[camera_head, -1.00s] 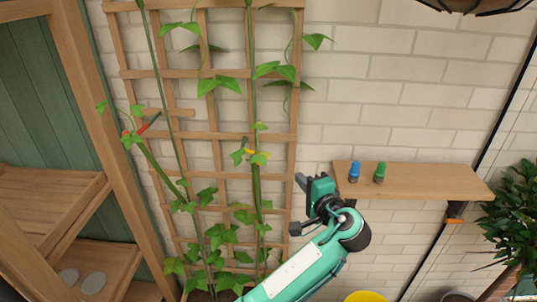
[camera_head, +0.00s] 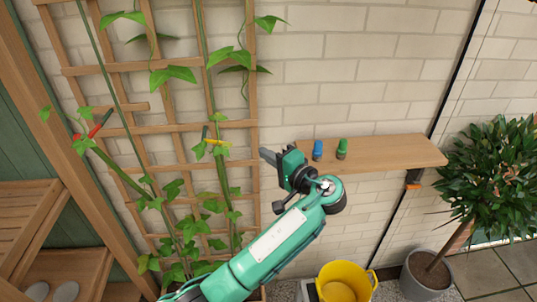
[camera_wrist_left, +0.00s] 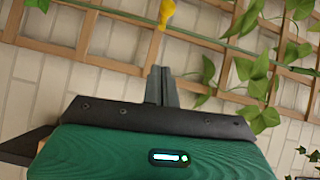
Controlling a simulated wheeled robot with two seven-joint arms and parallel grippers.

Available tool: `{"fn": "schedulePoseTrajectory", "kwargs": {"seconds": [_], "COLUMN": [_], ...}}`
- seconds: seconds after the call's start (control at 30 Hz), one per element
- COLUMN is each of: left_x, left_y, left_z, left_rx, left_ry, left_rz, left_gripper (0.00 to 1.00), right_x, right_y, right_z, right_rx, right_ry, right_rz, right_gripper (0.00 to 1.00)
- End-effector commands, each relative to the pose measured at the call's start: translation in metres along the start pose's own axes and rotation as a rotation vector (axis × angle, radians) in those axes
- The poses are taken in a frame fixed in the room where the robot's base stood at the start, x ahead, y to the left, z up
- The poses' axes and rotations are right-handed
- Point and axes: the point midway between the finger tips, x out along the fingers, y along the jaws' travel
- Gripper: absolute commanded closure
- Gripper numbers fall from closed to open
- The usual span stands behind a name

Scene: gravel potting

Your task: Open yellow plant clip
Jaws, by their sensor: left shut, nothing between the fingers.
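The yellow plant clip (camera_head: 211,140) is on the right-hand plant stem at the wooden trellis (camera_head: 253,100) in the head view. It also shows near the top of the left wrist view as a small yellow piece (camera_wrist_left: 166,13) by the long green stem. Its jaws are too small to tell open from shut. My left gripper (camera_head: 268,155) is to the right of the clip and a little lower, apart from it. Its fingers (camera_wrist_left: 162,76) are together with nothing between them. My right gripper is not in view.
A red clip (camera_head: 98,124) is on the left stem. A wooden shelf (camera_head: 390,153) to the right holds a blue clip (camera_head: 317,150) and a green clip (camera_head: 341,149). A yellow bucket (camera_head: 345,283) and a potted bush (camera_head: 495,175) stand at lower right. Leaves surround the stems.

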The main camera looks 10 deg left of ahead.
Motion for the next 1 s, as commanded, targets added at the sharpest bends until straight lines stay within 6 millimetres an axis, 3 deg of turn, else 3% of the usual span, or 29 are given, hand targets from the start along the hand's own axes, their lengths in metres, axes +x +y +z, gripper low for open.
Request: {"fn": "schedulePoseTrajectory", "kwargs": {"seconds": [0.03,0.3,0.6,1.0], "left_x": [0.013,0.067,0.072,0.072], "left_y": [-0.006,-0.005,-0.002,0.0], "left_z": [0.0,0.004,0.035,0.039], "left_rx": [0.004,0.004,0.003,0.001], "left_ry": [-0.004,-0.001,0.0,0.001], "left_rz": [-0.004,-0.001,0.001,0.001], "left_gripper": [1.0,1.0,1.0,1.0], "right_x": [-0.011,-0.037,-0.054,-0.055], "right_y": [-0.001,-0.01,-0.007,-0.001], "right_z": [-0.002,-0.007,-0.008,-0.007], "right_rx": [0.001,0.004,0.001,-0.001], "right_ry": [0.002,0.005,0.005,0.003], "right_rz": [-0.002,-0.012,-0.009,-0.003], "right_gripper": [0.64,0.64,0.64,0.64]}}
